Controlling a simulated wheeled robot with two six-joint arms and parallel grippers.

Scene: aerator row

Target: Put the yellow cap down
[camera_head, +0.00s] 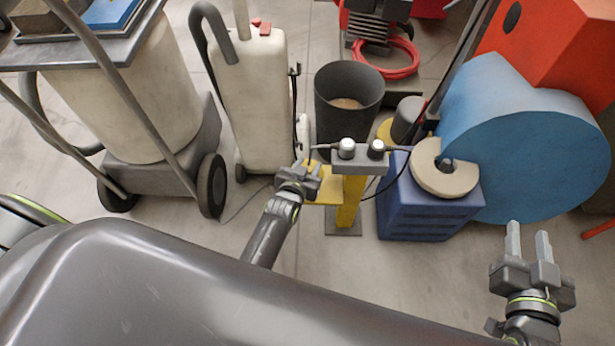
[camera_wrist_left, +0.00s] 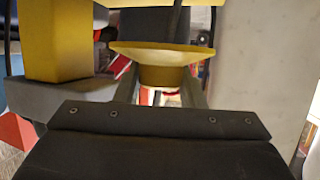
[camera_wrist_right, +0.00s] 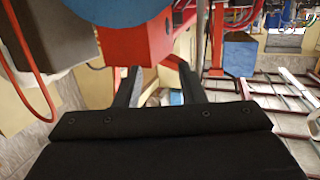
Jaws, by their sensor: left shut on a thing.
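The yellow cap (camera_wrist_left: 161,56) is between the two fingers of my left gripper (camera_wrist_left: 162,85) in the left wrist view. It has a wide flared rim and a narrower body, which the fingers hold.
A yellow post (camera_head: 348,203) carries a grey box (camera_head: 358,160) with two round knobs and cables. A blue crate (camera_head: 424,212) with a beige ring (camera_head: 432,176) stands to its right. A black bin (camera_head: 348,105) and a white tank (camera_head: 252,100) are behind. Open floor lies in front.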

